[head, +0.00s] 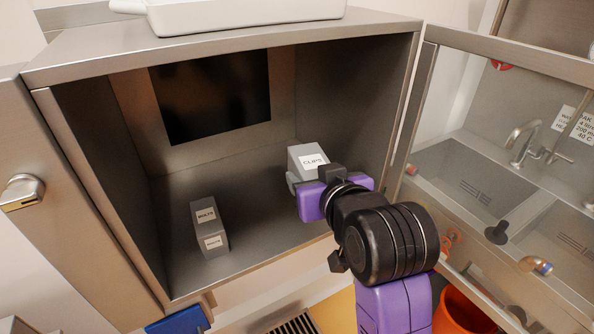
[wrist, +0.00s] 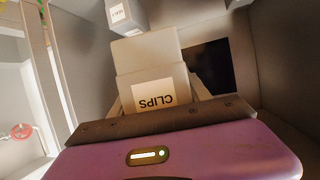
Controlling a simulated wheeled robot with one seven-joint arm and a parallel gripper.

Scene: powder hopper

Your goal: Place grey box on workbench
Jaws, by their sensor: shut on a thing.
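A grey box labelled CLIPS (head: 307,157) is inside the open steel cabinet, toward its right side. It also shows in the wrist view (wrist: 147,62), close in front of the purple gripper body. My gripper (head: 294,182) reaches into the cabinet from the right and is shut on this box. The fingers are mostly hidden, and I cannot tell whether the box touches the cabinet floor. A second, narrower grey box labelled BOLTS (head: 210,228) stands on the cabinet floor at the left, apart from my gripper. No workbench is clearly identifiable.
The cabinet (head: 120,262) has side walls close around my arm. Its glazed door (head: 500,110) stands open at the right, with a sink (head: 465,190) seen through it. A white tray (head: 240,14) sits on top. An orange bucket (head: 460,312) is at the lower right.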

